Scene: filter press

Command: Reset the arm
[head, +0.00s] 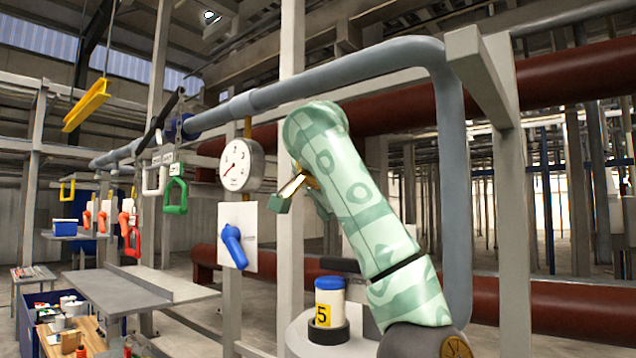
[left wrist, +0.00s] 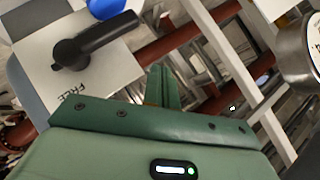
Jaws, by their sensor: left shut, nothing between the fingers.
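My left arm (head: 362,200), patterned in green, rises from the lower right in the head view. Its left gripper (head: 282,202) hangs in the air right of the dial gauge and above the blue lever, partly hidden by the wrist. In the left wrist view the green fingers (left wrist: 161,86) are together with nothing between them. They touch nothing that I can see. My right gripper is not in view.
The dial gauge (head: 238,165) and a blue lever (head: 233,247) on a white plate stand left of my arm. A black handle (left wrist: 95,45) shows in the left wrist view. A grey pipe (head: 452,190) is close on the right. A container marked 5 (head: 329,300) stands below.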

